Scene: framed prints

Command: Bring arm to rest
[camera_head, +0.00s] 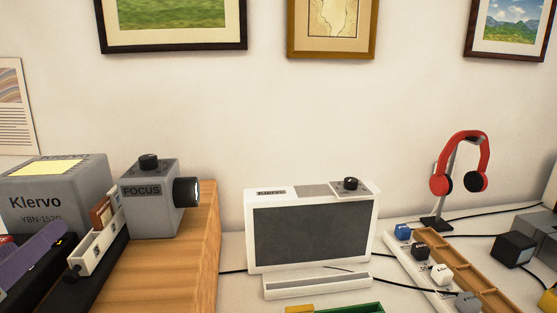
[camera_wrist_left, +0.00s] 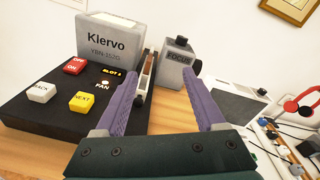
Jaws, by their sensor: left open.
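My left gripper (camera_wrist_left: 161,84) is open, with its two purple fingers apart and nothing held between them in the left wrist view. In the head view one purple finger of my left gripper (camera_head: 35,255) shows at the lower left edge, and the rest is cut off. The gripper is in front of the grey Klervo box (camera_head: 58,195) and the grey FOCUS unit (camera_head: 150,205), over the black control panel. My right gripper is not in view.
The black panel with red, yellow and white buttons (camera_wrist_left: 50,125) is left of the fingers. A wooden block (camera_head: 190,255) carries the FOCUS unit. A white screen device (camera_head: 310,235), red headphones (camera_head: 460,165) and a key-topped strip (camera_head: 425,265) stand to the right. Framed prints (camera_head: 333,28) hang above.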

